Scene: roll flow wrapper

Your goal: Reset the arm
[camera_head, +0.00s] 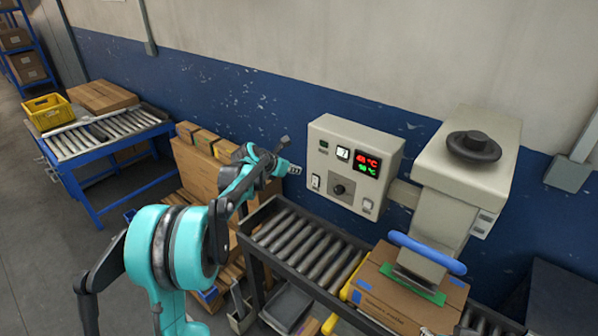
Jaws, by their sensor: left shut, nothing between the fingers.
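My left arm, teal and black, comes in from the left and reaches up toward the wall. My left gripper (294,170) is at its end, shut and empty. It is in the air just left of the beige control box (325,143), apart from it as far as I can tell. The control box has a red and green display, a dark knob and small switches. My right gripper is not in view.
A roller conveyor (300,250) runs below the gripper. A cardboard box (405,300) sits on it under the beige machine head (465,160). Flat cardboard (195,170) leans behind my arm. A blue roller table (110,135) with a yellow crate (47,110) stands at left.

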